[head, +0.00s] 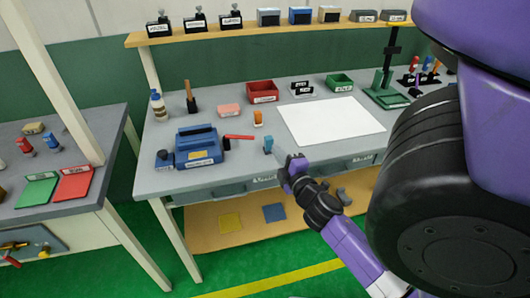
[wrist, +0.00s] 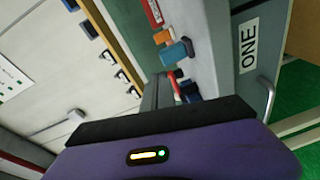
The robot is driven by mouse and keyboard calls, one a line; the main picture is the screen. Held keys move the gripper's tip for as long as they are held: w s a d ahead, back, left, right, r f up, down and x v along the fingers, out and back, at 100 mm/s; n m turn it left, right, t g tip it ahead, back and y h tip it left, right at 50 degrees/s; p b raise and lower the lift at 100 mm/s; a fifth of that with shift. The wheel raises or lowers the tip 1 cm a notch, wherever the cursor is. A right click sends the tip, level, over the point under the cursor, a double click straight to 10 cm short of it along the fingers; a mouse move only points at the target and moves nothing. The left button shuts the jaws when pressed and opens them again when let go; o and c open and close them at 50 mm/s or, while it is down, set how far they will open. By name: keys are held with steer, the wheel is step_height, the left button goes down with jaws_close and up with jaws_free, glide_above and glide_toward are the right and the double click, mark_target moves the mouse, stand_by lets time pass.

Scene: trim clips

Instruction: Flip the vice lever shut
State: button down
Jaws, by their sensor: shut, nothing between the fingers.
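The blue vice (head: 197,148) stands at the left front of the grey workbench. Its red lever (head: 238,137) sticks out to the right from its upper right side, nearly level. My gripper (head: 280,150) is shut and empty, over the bench's front edge, right of the lever and apart from it. A small blue clip (head: 268,144) stands between the lever and my gripper, close to the fingertips. In the wrist view, the blue clip (wrist: 176,52) shows beyond the fingers, and red and blue parts, probably the vice and lever, are partly hidden.
An orange clip (head: 258,118) stands behind the blue clip. A white sheet (head: 332,120) covers the bench's middle right. A red bin (head: 262,92), a green bin (head: 340,82) and a pink block (head: 229,110) stand farther back. Drawers (head: 264,180) line the bench front.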

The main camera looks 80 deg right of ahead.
steer(key=shift+s+a, duration=0.1)
steer(key=shift+s, duration=0.8)
steer(key=shift+r, duration=0.1)
